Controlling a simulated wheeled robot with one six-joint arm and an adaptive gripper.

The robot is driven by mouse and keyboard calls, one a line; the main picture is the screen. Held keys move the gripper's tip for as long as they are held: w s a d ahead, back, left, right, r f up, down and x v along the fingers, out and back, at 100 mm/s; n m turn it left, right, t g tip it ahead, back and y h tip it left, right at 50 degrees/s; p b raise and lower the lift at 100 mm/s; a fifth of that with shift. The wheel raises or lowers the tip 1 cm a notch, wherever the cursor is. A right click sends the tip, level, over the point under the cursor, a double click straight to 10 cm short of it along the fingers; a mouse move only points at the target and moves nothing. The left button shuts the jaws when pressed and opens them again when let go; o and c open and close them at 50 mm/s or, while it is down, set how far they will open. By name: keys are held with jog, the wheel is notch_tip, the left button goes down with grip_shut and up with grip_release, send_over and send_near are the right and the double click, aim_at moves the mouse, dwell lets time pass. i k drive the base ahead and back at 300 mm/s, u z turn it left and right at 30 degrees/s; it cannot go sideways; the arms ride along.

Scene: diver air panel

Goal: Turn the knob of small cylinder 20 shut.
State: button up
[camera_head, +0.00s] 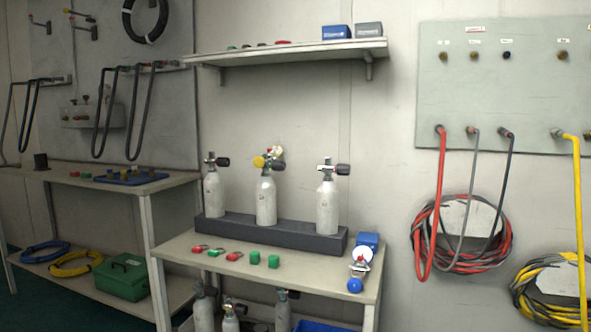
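Three small white cylinders stand upright in a dark rack on the bench: a left one (213,192), a middle one (266,200) and a right one (327,205). The left one has a black knob (223,162) pointing right, and the right one has a black knob (343,169) pointing right. The middle one carries a yellow fitting and a round gauge (277,153) on its valve. Number marks are too small to read, so I cannot tell which is cylinder 20. Whether any knob is open or shut cannot be told. My gripper is not in view.
On the bench (190,243) lie red and green pieces (235,256), a blue box (368,240) and a gauge with a blue end (361,258). More cylinders (204,308) stand beneath. A shelf (300,53) juts out above. Coiled hoses (462,235) hang at right.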

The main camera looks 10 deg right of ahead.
aim_at(276, 165)
jog(key=z, duration=0.35)
jog(key=i, duration=1)
jog(key=u, duration=0.65)
